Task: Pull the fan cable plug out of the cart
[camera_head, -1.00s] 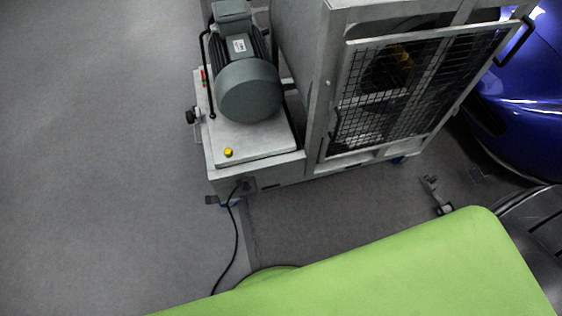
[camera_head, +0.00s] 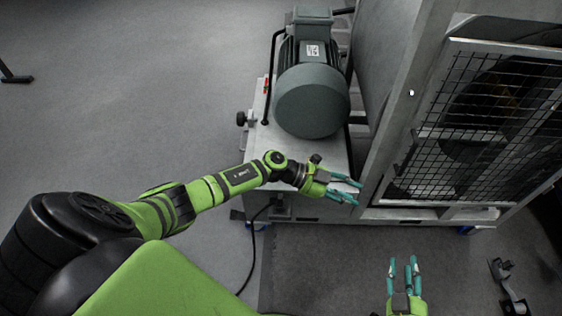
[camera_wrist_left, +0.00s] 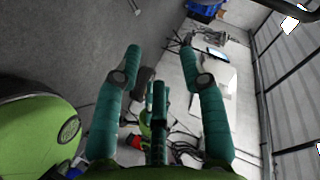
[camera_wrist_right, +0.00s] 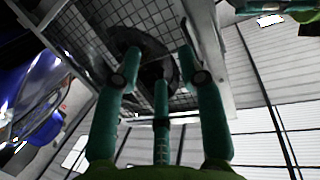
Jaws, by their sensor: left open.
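The grey cart (camera_head: 300,216) carries a motor (camera_head: 312,100) and a mesh-fronted housing. A black cable (camera_head: 251,262) runs from the floor up to a dark plug (camera_head: 279,207) at the cart's low front face. The plug is small and partly shaded, so its seating cannot be made out. My left gripper (camera_head: 352,188) is open and empty, above the cart's front edge, to the right of and higher in the picture than the plug. The left wrist view shows its fingers (camera_wrist_left: 162,70) spread apart. My right gripper (camera_head: 403,262) is open and empty over the floor in front of the mesh.
The mesh guard (camera_head: 480,125) and its frame stand close to the right of my left gripper. A knob (camera_head: 241,118) sticks out from the cart's left side. A metal floor bracket (camera_head: 508,285) lies at the lower right. The floor at left is mostly clear.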

